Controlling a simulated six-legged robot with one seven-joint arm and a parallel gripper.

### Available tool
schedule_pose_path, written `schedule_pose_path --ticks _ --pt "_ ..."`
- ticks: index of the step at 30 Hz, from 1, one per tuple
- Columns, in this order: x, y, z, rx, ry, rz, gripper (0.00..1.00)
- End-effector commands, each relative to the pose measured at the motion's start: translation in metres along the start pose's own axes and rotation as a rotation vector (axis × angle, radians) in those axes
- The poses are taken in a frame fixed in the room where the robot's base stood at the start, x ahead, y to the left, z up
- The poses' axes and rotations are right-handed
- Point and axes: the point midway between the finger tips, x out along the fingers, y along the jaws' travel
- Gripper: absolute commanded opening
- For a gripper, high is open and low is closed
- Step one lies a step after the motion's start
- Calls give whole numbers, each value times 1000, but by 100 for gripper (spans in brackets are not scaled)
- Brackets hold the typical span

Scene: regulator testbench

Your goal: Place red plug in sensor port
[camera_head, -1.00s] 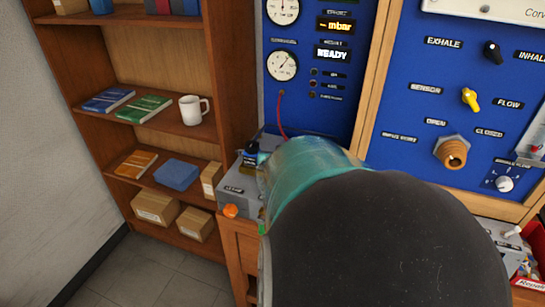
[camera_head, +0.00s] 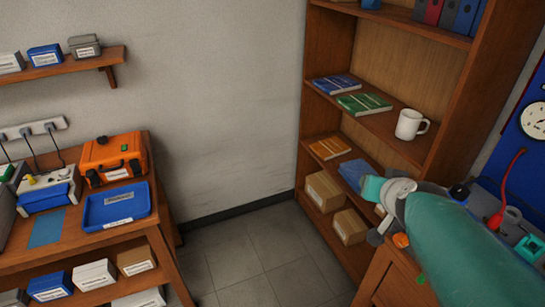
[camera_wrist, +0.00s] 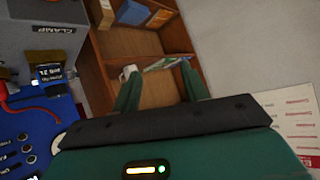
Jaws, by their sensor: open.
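A red cable (camera_head: 512,172) hangs from the blue panel (camera_head: 538,95) at the right of the head view. It runs down to a red end (camera_head: 494,218), seemingly the red plug, beside my arm. Part of the red cable also shows at the left of the wrist view (camera_wrist: 8,97). The sensor port cannot be made out in the current views. My gripper (camera_wrist: 160,70) is open, with its two green fingers apart and nothing between them. It points towards the shelves, away from the red cable.
A grey box labelled CLAMP (camera_wrist: 50,30) is at the wrist view's upper left. A bookshelf (camera_head: 436,120) holds books, a white mug (camera_head: 411,124) and cardboard boxes. An orange case (camera_head: 112,160) and blue tray (camera_head: 116,207) sit on the left table. The floor (camera_head: 245,265) between is clear.

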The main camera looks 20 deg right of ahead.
Motion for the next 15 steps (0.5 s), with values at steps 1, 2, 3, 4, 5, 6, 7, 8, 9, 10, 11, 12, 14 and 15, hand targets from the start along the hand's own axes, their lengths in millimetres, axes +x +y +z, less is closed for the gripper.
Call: schedule_pose_path --ticks 1,2,3,4,5,6,7,8,9,10,11,12,14,15 --pt "-12 -46 12 -77 -66 -106 44" --pt "-21 -70 23 -122 -119 -157 44" --pt "-34 -95 40 -184 -191 -208 44" --pt "-45 -109 52 -228 -242 -232 44" --pt "-56 -120 63 -267 -290 -245 44" --pt "-69 -129 77 -318 -347 -251 44" --pt "-78 -133 85 -351 -381 -247 44" --pt "-86 -136 92 -379 -411 -240 44" --pt "-94 -137 100 -409 -442 -226 44" --pt "-100 -137 104 -426 -459 -215 44" --pt "-104 -136 106 -440 -471 -206 44" --pt "-107 -136 109 -451 -483 -195 44" --pt "-109 -135 111 -459 -492 -185 44" --pt "-110 -134 111 -459 -494 -183 44"
